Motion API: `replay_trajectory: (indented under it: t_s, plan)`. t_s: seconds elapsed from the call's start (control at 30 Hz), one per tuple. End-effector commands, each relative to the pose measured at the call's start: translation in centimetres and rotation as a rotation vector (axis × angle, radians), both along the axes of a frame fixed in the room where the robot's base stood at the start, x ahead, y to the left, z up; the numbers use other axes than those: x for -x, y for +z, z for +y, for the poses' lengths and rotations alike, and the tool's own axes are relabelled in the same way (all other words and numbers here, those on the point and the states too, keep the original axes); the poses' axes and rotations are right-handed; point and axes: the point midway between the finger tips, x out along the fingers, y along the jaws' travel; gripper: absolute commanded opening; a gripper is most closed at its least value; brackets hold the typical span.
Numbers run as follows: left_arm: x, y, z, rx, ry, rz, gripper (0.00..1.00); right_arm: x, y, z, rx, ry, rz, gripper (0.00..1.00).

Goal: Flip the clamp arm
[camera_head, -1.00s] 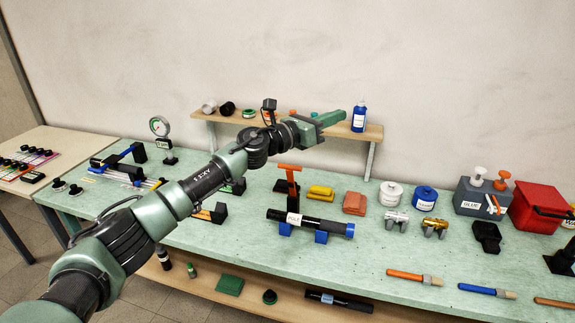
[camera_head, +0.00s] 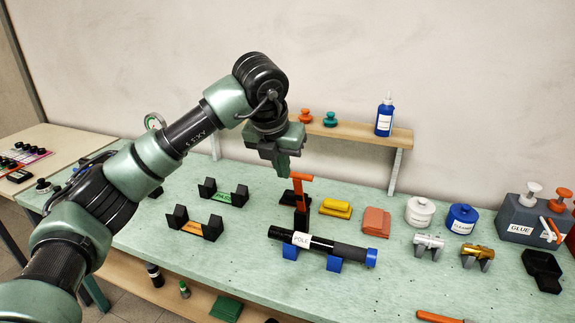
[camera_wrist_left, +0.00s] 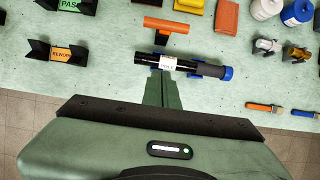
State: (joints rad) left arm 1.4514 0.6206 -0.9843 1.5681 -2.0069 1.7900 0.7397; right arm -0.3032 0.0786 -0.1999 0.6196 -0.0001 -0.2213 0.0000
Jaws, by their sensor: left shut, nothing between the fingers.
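The clamp has an orange arm (camera_head: 301,187) on a dark upright post, standing on the green bench behind the black pole (camera_head: 318,245). The orange arm also shows in the left wrist view (camera_wrist_left: 166,25), lying across above the pole. The pole, with a white label and a blue end, rests on blue supports. My left gripper (camera_head: 281,172) points down just left of and above the orange arm in the head view. Its fingers are together and empty. In the left wrist view the fingertips (camera_wrist_left: 159,76) show below the pole. My right gripper is not in view.
Black holders labelled PASS (camera_head: 223,196) and REWORK (camera_head: 199,224) stand to the left. A yellow block (camera_head: 336,208), an orange block (camera_head: 376,222), and white (camera_head: 420,211) and blue (camera_head: 462,218) containers stand to the right. A wooden shelf (camera_head: 350,131) is on the wall behind.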

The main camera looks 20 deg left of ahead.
Motion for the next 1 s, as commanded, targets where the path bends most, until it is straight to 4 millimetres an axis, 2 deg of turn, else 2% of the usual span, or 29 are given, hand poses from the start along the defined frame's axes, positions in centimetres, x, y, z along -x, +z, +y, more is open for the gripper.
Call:
replay_trajectory:
  t_s: [0.37,0.4,0.6,1.0]
  plan:
    - [-3.3,-7.1,-0.2,0.003,-0.001,0.006,0.0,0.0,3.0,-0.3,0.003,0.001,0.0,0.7]
    - [-4.1,-6.3,-0.3,0.003,-0.001,0.002,0.0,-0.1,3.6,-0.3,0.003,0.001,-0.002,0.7]
    - [-6.3,-6.2,-0.3,0.003,-0.003,0.003,0.0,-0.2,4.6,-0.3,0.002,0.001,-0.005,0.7]
    - [-7.1,-6.4,-0.3,0.001,-0.004,0.002,0.0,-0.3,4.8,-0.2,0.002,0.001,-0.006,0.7]
